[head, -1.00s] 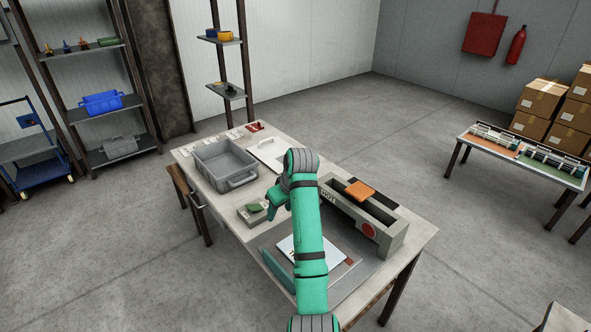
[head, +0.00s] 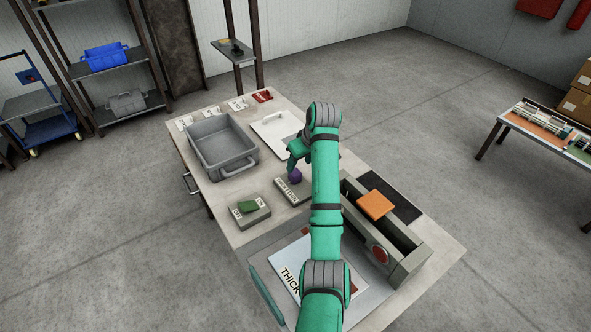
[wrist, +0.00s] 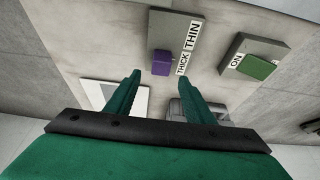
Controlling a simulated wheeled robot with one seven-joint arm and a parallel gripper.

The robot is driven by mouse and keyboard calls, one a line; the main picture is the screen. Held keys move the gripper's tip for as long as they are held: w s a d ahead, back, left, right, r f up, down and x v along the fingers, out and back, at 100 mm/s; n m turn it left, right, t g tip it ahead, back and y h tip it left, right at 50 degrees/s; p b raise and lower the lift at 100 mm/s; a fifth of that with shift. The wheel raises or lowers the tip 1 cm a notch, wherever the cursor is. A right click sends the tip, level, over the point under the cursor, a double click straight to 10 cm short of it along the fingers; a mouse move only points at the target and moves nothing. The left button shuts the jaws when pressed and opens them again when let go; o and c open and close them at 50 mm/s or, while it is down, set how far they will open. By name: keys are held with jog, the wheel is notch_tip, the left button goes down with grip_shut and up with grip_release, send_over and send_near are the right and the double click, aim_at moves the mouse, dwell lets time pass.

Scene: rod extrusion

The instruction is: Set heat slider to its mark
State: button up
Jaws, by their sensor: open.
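A grey slider block (head: 280,184) with white labels stands on the table, with a purple knob (head: 295,175) at its far end in the head view. In the wrist view the labels on this block (wrist: 182,27) read THICK and THIN, and the purple knob (wrist: 161,62) is at the THICK end. My gripper (wrist: 158,78) is open and empty, its green fingertips pointing at the knob, which appears between and just beyond them. I cannot tell whether they touch. In the head view my gripper (head: 294,160) is just above the knob. I see no heat label.
A green switch (head: 247,206) marked ON is beside the slider block. A grey bin (head: 222,150) and a white board (head: 268,130) lie behind. The HOT machine with an orange block (head: 375,205) stands right. A card (head: 290,268) reads THICK.

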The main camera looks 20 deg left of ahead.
aim_at(295, 172)
jog(key=x, duration=0.8)
jog(key=shift+s+a, duration=0.1)
jog(key=shift+s, duration=0.05)
jog(key=shift+c, duration=0.5)
jog(key=c, duration=1)
grip_shut()
jog(key=shift+w+a, duration=0.4)
jog(key=shift+w, duration=0.05)
jog(key=o, duration=1.1)
grip_release()
jog(key=shift+a, duration=0.15)
